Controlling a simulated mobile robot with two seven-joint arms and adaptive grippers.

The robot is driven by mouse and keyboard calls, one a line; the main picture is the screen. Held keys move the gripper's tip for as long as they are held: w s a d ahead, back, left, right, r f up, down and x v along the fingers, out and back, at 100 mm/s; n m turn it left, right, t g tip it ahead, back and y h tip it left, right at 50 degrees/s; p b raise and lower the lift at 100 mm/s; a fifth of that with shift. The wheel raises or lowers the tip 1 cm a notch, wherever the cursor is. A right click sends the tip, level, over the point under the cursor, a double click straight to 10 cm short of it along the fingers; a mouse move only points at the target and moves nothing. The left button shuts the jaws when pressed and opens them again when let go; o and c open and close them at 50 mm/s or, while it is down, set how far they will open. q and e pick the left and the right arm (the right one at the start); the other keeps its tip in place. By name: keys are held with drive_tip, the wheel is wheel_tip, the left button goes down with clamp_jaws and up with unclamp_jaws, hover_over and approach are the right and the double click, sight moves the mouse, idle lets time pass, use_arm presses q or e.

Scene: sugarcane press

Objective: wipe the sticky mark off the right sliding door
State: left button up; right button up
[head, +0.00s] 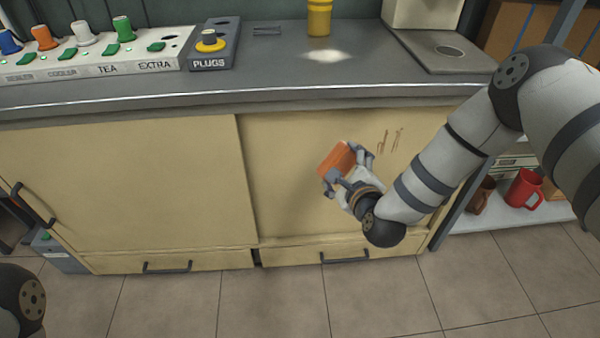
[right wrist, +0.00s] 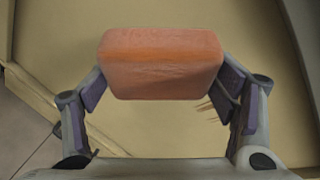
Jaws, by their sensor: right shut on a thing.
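The right sliding door (head: 300,200) is a cream panel under the counter. Brown streaky marks (head: 390,141) show on its upper right part, to the right of my right gripper. A bit of brown streak (right wrist: 205,106) also shows in the right wrist view, just below and right of the sponge. My right gripper (head: 345,168) is shut on an orange sponge (head: 337,159) in front of the door. The sponge (right wrist: 161,62) sits between both fingers in the right wrist view. I cannot tell whether it touches the door. My left gripper is out of view.
The left sliding door (head: 130,185) has a dark handle (head: 33,205). Drawers with handles (head: 345,257) run below the doors. The counter (head: 270,80) overhangs them. A shelf with a red mug (head: 524,189) and a brown mug (head: 481,195) stands at the right. The floor in front is clear.

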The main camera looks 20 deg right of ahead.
drive_tip(key=s+d+f+m+g+h+b, duration=0.1)
drive_tip(key=s+d+m+h, duration=0.15)
drive_tip(key=d, duration=0.25)
drive_tip(key=s+d+f+m+h+b, duration=0.1)
drive_tip(key=d+m+h, duration=0.1)
drive_tip(key=d+h, duration=0.15)
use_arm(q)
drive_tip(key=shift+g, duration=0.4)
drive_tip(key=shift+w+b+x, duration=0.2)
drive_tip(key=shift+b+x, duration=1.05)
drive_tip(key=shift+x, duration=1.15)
use_arm(e)
drive_tip(key=shift+y, duration=0.3)
drive_tip(key=shift+w+d, duration=0.35)
drive_tip(key=shift+w, duration=0.65)
drive_tip(key=shift+w+d, duration=0.35)
drive_tip(key=shift+w, duration=0.65)
drive_tip(key=shift+w+d, duration=0.35)
drive_tip(key=shift+w, duration=0.65)
use_arm(q)
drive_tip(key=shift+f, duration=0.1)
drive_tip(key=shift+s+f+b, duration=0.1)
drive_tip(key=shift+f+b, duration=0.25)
drive_tip(key=shift+b, duration=0.05)
use_arm(e)
drive_tip(key=shift+w+d, duration=0.2)
drive_tip(key=shift+w, duration=0.5)
